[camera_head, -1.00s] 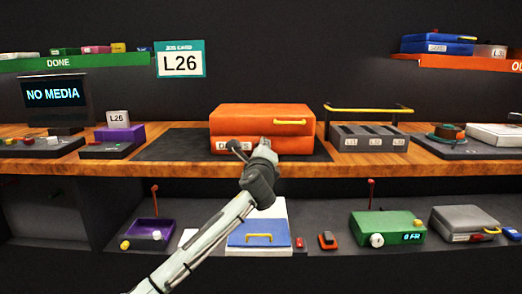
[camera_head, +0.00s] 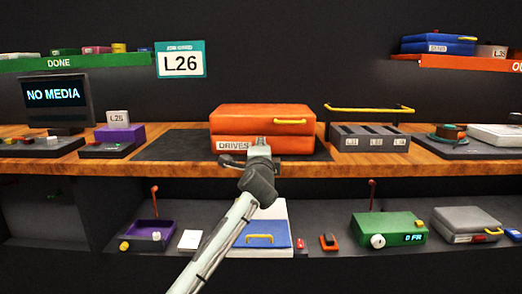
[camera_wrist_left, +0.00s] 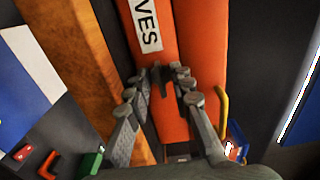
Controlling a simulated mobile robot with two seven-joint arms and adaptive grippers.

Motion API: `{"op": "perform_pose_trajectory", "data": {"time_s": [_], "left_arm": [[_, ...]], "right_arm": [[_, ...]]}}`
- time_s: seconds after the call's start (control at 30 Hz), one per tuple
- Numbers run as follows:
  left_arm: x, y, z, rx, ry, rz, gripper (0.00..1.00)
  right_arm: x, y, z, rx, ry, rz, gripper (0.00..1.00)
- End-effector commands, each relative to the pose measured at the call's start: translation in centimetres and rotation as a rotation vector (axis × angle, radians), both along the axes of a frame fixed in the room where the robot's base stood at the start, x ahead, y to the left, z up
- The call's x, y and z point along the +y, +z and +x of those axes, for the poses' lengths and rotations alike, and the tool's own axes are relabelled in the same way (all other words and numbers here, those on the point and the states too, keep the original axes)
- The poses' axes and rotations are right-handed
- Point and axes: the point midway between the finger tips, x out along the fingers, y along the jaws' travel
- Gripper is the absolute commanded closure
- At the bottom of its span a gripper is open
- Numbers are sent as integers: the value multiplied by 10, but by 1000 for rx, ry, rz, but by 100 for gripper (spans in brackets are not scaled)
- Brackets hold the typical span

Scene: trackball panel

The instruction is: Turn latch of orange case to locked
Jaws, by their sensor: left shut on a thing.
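The orange case (camera_head: 262,117) sits closed on a dark mat on the wooden bench, with a white DRIVES label (camera_head: 233,145) on its front and a yellow handle (camera_head: 290,121). In the left wrist view the case (camera_wrist_left: 205,60) fills the middle, turned on its side. A small dark latch (camera_wrist_left: 160,80) shows on its front, beside the label. My left gripper (camera_head: 259,150) is at the case front, right of the label. In the wrist view its fingers (camera_wrist_left: 158,88) are on either side of the latch, shut on it. The fingers partly hide the latch. My right gripper is not in view.
A grey slotted rack (camera_head: 370,138) with a yellow bar stands right of the case, and a purple box (camera_head: 120,138) stands left. The bench edge (camera_head: 70,165) runs below. A lower shelf holds a blue case (camera_head: 260,233) and a green device (camera_head: 388,229).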

Motion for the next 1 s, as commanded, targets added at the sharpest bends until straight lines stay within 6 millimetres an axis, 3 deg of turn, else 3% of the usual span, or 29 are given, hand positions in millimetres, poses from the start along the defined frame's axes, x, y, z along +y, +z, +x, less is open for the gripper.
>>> {"op": "perform_pose_trajectory", "data": {"time_s": [0.37, 0.4, 0.87, 1.0], "left_arm": [[0, 0, 0, 0, -1, -4, 100], [0, 0, 0, 0, 0, -4, 73], [0, -1, 0, 2, 0, 6, 73], [1, 1, 1, -2, 1, 113, 73]], "right_arm": [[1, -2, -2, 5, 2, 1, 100], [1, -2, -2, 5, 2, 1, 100], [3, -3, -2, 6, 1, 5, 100], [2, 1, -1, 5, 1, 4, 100]]}}
